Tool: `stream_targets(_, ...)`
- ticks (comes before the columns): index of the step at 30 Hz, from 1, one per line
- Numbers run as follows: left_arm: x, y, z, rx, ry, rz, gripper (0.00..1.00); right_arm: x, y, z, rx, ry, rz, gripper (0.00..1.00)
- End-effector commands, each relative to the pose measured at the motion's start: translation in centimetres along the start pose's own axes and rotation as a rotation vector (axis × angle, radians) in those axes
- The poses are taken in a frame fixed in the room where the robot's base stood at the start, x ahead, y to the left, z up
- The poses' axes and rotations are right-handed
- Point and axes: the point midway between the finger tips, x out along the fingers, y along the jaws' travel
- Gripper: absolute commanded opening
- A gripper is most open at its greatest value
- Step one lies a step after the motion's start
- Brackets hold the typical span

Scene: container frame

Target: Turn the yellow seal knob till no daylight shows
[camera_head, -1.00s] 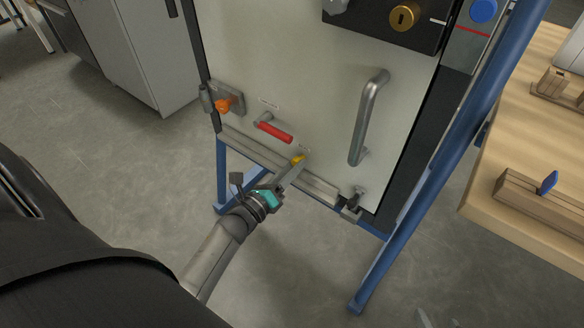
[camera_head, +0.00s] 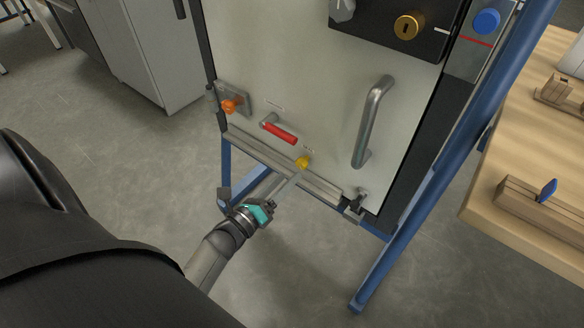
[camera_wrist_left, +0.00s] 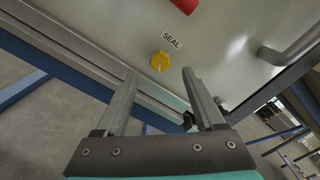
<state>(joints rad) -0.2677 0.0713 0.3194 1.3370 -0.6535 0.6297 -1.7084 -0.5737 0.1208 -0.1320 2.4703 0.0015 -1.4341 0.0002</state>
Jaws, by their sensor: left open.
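The yellow seal knob (camera_head: 303,162) sits low on the pale door panel (camera_head: 300,60), just above the grey bottom strip. In the left wrist view the knob (camera_wrist_left: 159,61) shows under a "SEAL" label (camera_wrist_left: 172,40), with a small pale mark on its face. My left gripper (camera_head: 285,174) is open and empty in front of the door, below and left of the knob. In the wrist view its two fingertips (camera_wrist_left: 160,72) are spread either side of the knob's line, apart from it. Whether daylight shows at the seal cannot be told. My right gripper is not in view.
A red-gripped lever (camera_head: 280,132), an orange knob (camera_head: 231,106) and a grey bar handle (camera_head: 372,122) are on the door. A small latch (camera_head: 357,202) is at its lower right. The blue frame (camera_head: 425,190) stands right, beside a wooden table (camera_head: 500,150).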

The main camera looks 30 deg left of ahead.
Motion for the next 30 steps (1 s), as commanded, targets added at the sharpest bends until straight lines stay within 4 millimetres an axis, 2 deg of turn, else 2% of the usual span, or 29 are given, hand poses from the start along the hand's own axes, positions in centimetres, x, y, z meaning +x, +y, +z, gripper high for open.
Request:
stream_targets(3, -3.1, -0.1, 0.1, -0.003, 0.002, 0.004, 0.70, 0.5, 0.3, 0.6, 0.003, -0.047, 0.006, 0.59)
stream_targets(6, -5.4, -0.1, 0.1, -0.002, 0.002, 0.004, 0.70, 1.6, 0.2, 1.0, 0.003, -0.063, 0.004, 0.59)
stream_targets(12, -8.8, 0.0, 0.0, -0.002, 0.001, 0.002, 0.70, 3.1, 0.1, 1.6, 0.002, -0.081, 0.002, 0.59)
stream_targets(18, -10.2, 0.0, 0.0, -0.001, 0.000, 0.000, 0.70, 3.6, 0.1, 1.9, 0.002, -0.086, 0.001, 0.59)
stream_targets(30, -10.3, 0.0, 0.0, -0.001, 0.000, -0.001, 0.70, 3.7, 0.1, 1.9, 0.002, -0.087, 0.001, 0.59)
